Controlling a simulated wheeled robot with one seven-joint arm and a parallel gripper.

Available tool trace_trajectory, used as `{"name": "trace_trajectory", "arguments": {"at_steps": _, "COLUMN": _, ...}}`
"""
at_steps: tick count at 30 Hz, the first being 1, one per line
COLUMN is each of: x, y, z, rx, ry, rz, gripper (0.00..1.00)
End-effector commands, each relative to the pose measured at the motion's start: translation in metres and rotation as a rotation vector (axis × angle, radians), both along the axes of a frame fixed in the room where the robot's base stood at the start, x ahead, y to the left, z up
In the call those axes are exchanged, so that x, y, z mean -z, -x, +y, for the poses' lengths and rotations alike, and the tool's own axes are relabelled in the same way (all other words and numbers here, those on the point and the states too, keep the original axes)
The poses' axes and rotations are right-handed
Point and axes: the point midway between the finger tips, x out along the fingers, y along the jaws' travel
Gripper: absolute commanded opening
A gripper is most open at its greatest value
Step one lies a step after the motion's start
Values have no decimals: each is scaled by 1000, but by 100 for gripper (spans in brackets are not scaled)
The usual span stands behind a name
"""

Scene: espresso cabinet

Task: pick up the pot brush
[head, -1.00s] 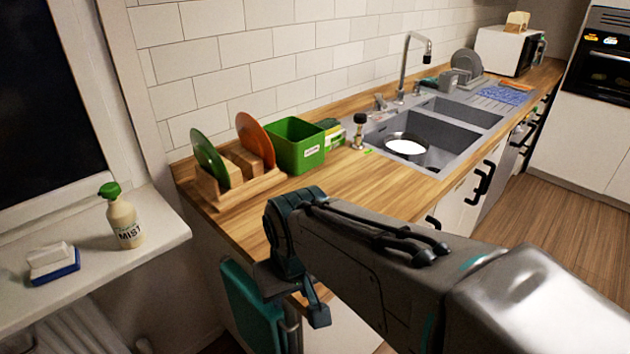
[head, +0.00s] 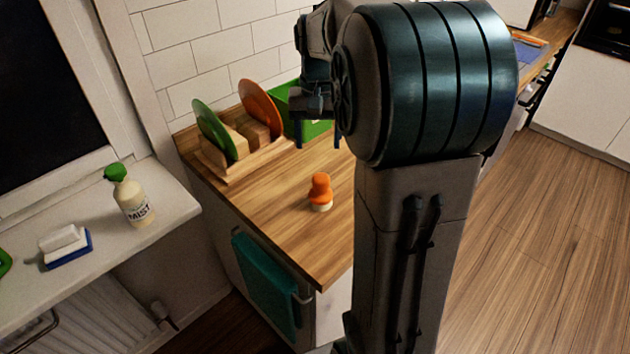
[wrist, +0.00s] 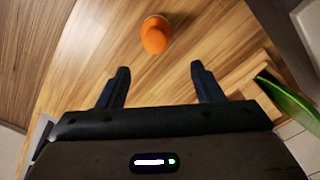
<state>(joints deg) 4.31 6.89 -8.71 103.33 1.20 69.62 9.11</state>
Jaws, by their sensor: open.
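The pot brush (head: 320,188), with an orange knob handle and a pale base, stands upright on the wooden counter (head: 270,215) near its front end. In the wrist view the brush (wrist: 155,36) shows at the top, beyond the fingertips and roughly centred between them. My gripper (head: 318,140) is raised over the counter in the head view, farther back than the brush and in front of the green bin. In the wrist view my gripper (wrist: 160,78) has its two fingers wide apart with nothing between them.
A wooden rack (head: 243,165) with a green plate (head: 212,130) and an orange plate (head: 260,108) stands left of my gripper. The green bin (head: 318,128) is partly hidden by my arm, which also hides the sink. Counter around the brush is clear.

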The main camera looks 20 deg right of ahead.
Motion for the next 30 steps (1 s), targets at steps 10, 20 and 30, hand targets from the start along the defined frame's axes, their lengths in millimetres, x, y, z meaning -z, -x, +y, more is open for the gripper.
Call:
{"name": "trace_trajectory", "arguments": {"at_steps": 10, "x": 54, "y": -2, "z": -1, "rx": 4, "ry": 0, "rz": 11, "gripper": 61}}
{"name": "trace_trajectory", "arguments": {"at_steps": 20, "x": 88, "y": -2, "z": -2, "rx": 4, "ry": 0, "rz": 6, "gripper": 61}}
{"name": "trace_trajectory", "arguments": {"at_steps": 30, "x": 132, "y": 5, "z": -6, "rx": 4, "ry": 0, "rz": 8, "gripper": 61}}
